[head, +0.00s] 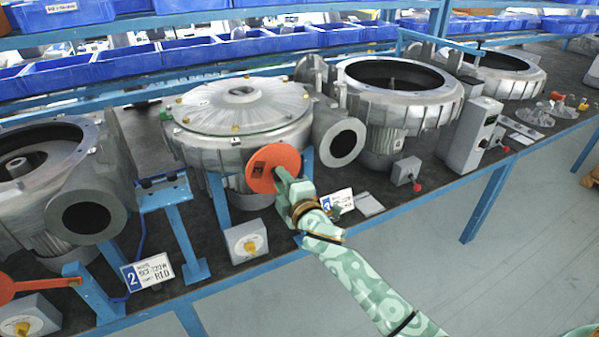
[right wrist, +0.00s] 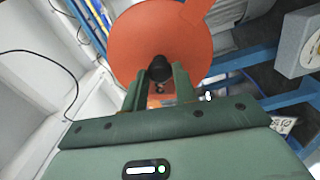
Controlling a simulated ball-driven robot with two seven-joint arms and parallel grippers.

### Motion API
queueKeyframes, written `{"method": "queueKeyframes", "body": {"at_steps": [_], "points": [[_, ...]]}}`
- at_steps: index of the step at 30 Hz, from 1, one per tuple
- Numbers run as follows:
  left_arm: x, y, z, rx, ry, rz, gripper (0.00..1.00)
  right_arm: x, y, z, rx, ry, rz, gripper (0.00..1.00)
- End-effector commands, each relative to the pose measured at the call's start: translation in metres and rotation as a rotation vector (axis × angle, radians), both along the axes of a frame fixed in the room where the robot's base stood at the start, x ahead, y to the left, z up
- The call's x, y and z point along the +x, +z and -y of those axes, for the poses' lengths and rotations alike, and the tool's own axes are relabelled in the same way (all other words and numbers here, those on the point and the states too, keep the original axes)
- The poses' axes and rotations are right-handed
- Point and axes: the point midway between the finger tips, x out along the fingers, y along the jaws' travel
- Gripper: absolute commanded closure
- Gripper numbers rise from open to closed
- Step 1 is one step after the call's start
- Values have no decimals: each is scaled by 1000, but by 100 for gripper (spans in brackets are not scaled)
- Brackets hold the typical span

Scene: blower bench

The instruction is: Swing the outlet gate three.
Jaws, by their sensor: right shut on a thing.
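The orange round gate (head: 264,163) stands in front of the middle blower (head: 240,115), left of that blower's round outlet (head: 343,143), whose dark opening shows uncovered. In the right wrist view the orange disc (right wrist: 150,35) fills the upper middle, with a black knob (right wrist: 159,68) on its face. My right gripper (head: 281,180) is at the disc's lower right in the head view. Its two fingers (right wrist: 159,88) are shut on the knob in the right wrist view. A number plate (head: 338,203) beside the gripper is partly hidden by my arm. My left gripper is not in view.
A blue post (head: 307,172) stands just right of the disc. A grey box with a yellow dial (head: 245,241) sits below it. Another blower with an open outlet (head: 86,218) and an orange gate arm (head: 35,287) is at left. The floor (head: 480,270) is clear at right.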

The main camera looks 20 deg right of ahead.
Motion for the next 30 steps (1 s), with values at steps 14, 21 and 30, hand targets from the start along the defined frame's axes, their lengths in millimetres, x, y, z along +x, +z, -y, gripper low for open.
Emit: {"method": "queueKeyframes", "body": {"at_steps": [14, 21, 30], "points": [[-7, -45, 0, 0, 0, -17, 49, -3, -60, -49, -388, 0, 29, 100], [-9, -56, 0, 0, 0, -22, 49, -4, -77, -58, -500, 0, 39, 100], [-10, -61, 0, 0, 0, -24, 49, -5, -83, -61, -551, -1, 43, 100]]}}
